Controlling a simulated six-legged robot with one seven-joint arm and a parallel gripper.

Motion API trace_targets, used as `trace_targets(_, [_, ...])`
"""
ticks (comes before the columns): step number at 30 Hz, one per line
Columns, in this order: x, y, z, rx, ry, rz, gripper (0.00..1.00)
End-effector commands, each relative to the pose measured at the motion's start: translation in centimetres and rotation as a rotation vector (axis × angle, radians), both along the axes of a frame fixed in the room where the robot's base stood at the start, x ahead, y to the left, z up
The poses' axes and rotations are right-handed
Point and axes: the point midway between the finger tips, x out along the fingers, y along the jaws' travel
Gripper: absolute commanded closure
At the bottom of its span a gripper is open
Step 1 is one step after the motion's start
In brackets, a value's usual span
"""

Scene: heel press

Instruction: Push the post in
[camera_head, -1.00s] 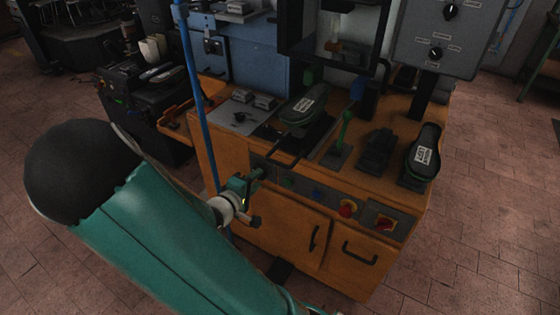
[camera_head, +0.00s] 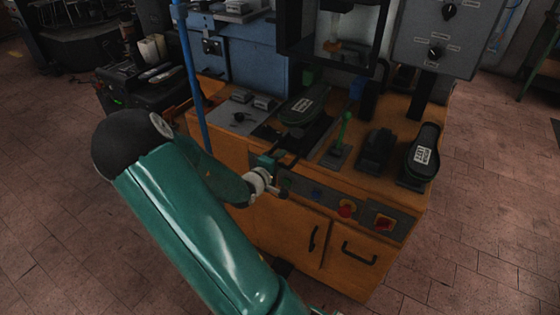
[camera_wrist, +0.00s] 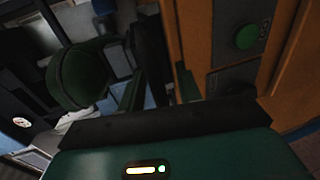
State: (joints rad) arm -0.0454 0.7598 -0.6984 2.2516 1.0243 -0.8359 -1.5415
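A dark green shoe form with a white label (camera_head: 304,104) sits on a black post carriage (camera_head: 312,133) on the bench, in front of the press. Dark bars stick out from the carriage over the bench's front edge. My gripper (camera_head: 277,173) is at that front edge, just below and left of the bars, with its fingers apart. In the wrist view the fingers (camera_wrist: 158,88) also stand apart, with a dark bar (camera_wrist: 150,50) beyond or between them; contact cannot be told. The form shows dark green (camera_wrist: 80,75) at the left there.
The front panel carries a green button (camera_wrist: 247,38), a blue button (camera_head: 317,194), a red knob (camera_head: 347,208) and a red-yellow switch (camera_head: 384,222). A green-handled lever (camera_head: 344,130) and a second labelled form (camera_head: 423,152) stand to the right. A blue pole (camera_head: 194,75) rises left of my gripper.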

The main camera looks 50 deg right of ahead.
Motion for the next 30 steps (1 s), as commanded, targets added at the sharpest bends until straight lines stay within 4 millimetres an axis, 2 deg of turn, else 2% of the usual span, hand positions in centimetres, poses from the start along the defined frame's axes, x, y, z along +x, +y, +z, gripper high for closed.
trace_targets(8, [0.0,-0.2,0.0,0.000,0.000,0.001,0.66])
trace_targets(13, [0.0,-0.2,0.0,0.000,0.000,0.001,0.99])
trace_targets(20, [0.0,-0.3,0.0,-0.001,0.000,0.000,1.00])
trace_targets(23, [0.1,-1.3,0.0,-0.004,-0.001,0.000,1.00])
trace_targets(25, [0.2,-2.7,0.0,-0.004,0.000,-0.002,1.00])
trace_targets(30, [0.7,-7.5,0.0,-0.006,0.000,-0.002,1.00])
